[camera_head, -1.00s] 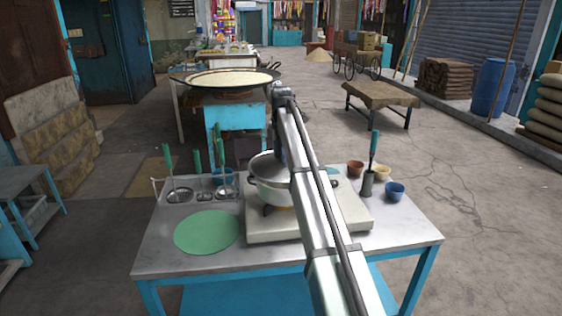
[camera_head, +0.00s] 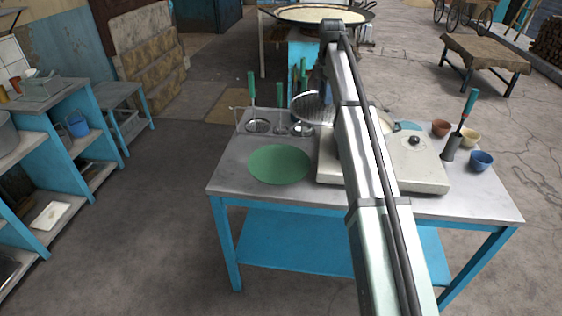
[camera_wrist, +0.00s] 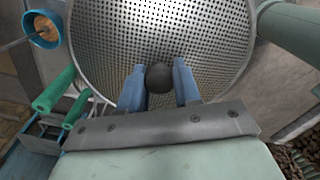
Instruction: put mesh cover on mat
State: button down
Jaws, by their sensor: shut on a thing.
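The mesh cover (camera_wrist: 187,40) is a round perforated metal lid with a dark round knob (camera_wrist: 159,77). My gripper (camera_wrist: 160,84) is shut on the knob in the wrist view. In the head view the mesh cover (camera_head: 313,109) is tilted and held up in the air above the table, left of my arm. My arm hides part of it and most of the gripper there. The mat (camera_head: 280,165) is a flat green disc at the left front of the metal table, and its visible top is bare. The mesh cover is apart from the mat.
The white stove (camera_head: 415,170) is right of the mat, and my arm hides most of the pot on it. Ladles (camera_head: 258,125) with green handles stand behind the mat. Small bowls (camera_head: 481,160) are at the right. The table (camera_head: 232,171) is clear left of the mat.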

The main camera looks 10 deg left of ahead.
aim_at(297, 108)
jog(key=shift+n, duration=0.3)
jog(key=s+a+f, duration=0.1)
jog(key=a, duration=0.2)
jog(key=s+a+f, duration=0.1)
jog(key=a, duration=0.2)
jog(key=s+a+f, duration=0.1)
jog(key=a, duration=0.2)
jog(key=shift+s+f, duration=0.1)
jog(key=shift+f, duration=0.25)
jog(key=a+f, duration=0.7)
jog(key=a, duration=0.1)
jog(key=shift+m, duration=0.9)
jog(key=shift+s+d+f, duration=0.1)
jog(key=shift+d+f, duration=0.25)
jog(key=shift+f, duration=1.65)
jog(key=shift+s+d+f, duration=0.1)
jog(key=shift+d+f, duration=0.25)
jog(key=shift+f, duration=1.7)
jog(key=shift+s+d+f, duration=0.1)
jog(key=shift+d+f, duration=0.25)
jog(key=shift+f, duration=1.65)
jog(key=shift+f, duration=0.1)
jog(key=c, duration=0.8)
grip_release()
notch_tip(297, 108, up, 12)
jog(key=shift+r, duration=0.15)
